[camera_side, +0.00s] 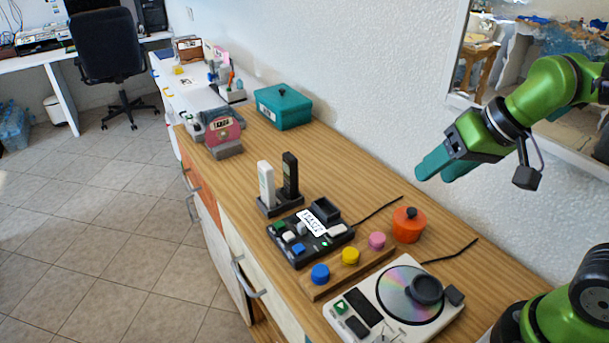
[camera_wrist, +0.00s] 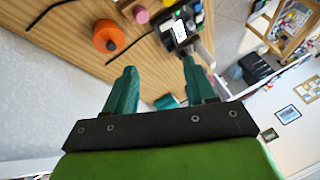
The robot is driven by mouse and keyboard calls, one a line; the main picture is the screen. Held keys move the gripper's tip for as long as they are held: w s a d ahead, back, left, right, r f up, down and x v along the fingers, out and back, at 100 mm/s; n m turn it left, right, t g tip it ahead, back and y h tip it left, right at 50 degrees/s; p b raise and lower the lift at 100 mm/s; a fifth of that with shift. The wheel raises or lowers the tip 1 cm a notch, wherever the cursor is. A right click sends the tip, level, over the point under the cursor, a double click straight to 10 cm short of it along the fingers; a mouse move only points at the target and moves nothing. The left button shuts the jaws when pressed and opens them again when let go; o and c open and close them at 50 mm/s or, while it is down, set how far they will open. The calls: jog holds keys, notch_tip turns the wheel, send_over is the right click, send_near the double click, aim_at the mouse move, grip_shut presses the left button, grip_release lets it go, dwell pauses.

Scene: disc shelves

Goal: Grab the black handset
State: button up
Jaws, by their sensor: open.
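The black handset (camera_side: 290,175) stands upright in a dark cradle base (camera_side: 281,206) on the wooden counter, in the side view. A white handset (camera_side: 266,183) stands upright beside it on the left. My gripper (camera_side: 433,172) is open and empty, raised above the counter to the right of the black handset and well apart from it. In the wrist view, my gripper's two teal fingers (camera_wrist: 158,66) are spread with nothing between them. I cannot make out the black handset clearly in the wrist view.
A black button panel (camera_side: 310,235), a wooden strip with coloured knobs (camera_side: 334,277), an orange pot (camera_side: 408,226) and a disc player (camera_side: 392,302) sit in front. A teal box (camera_side: 283,107) stands behind by the wall (camera_side: 365,85). Bare counter (camera_side: 340,165) lies between the handsets and the wall.

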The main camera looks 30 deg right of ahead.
jog(key=w+a+n+g, duration=0.1)
jog(key=w+a+g, duration=0.15)
jog(key=w, duration=0.75)
jog(key=n+t+h, duration=0.1)
jog(key=n+h, duration=0.1)
send_near(290, 166)
jog(key=x, duration=0.4)
jog(key=d+x, duration=0.1)
jog(key=x, duration=0.3)
jog(key=w+x, duration=0.1)
jog(key=x, duration=0.3)
jog(key=shift+w+d, duration=0.15)
grip_shut()
